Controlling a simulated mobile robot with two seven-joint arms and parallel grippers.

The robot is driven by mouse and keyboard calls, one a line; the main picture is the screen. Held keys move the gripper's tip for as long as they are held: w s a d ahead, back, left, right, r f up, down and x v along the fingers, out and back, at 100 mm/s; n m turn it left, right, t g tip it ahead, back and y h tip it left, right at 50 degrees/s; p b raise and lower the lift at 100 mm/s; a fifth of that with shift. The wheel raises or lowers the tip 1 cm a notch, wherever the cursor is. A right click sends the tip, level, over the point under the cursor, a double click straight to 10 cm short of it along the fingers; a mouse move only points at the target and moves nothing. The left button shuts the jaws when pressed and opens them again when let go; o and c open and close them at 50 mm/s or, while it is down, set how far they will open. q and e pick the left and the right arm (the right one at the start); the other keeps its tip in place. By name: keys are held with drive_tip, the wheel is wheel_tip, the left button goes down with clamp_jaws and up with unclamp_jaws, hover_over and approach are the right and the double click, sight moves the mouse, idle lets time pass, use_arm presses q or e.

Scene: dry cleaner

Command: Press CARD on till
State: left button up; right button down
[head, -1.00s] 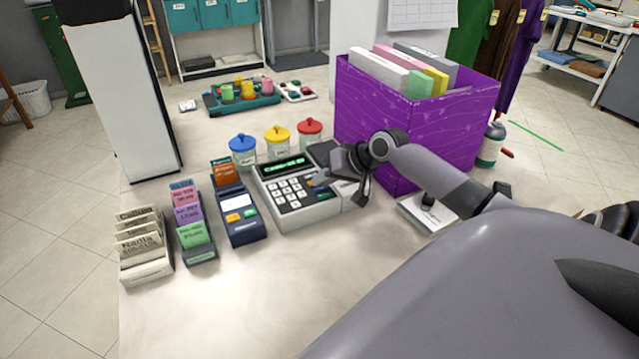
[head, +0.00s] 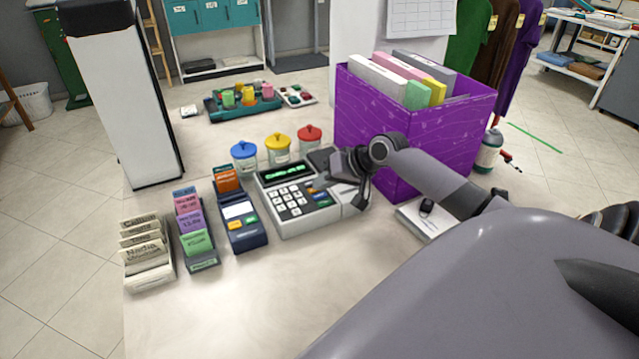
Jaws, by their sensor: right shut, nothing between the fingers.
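The till (head: 299,212) is a grey-white machine on the counter, with a dark display (head: 287,172) showing green text too small to read. White number keys (head: 288,201) fill its left part. An orange key (head: 318,194) and a blue key (head: 323,203) are on its right part. I cannot read which key is marked CARD. My right gripper (head: 320,184) is shut and empty, coming in from the right with its tips just above the coloured keys. It hides some of the keys, and I cannot tell whether it touches one. My left gripper is not in view.
A card terminal (head: 240,213) and ticket holders (head: 196,237) stand left of the till. Lidded jars (head: 278,149) stand behind it. A purple box of folders (head: 410,136) stands behind my right arm. A white pad (head: 416,219) lies right of the till. The front counter is clear.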

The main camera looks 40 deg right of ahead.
sight(324, 197)
wheel_tip(324, 197, up, 3)
drive_tip(key=p, duration=0.3)
drive_tip(key=shift+r, duration=1)
idle(0.4)
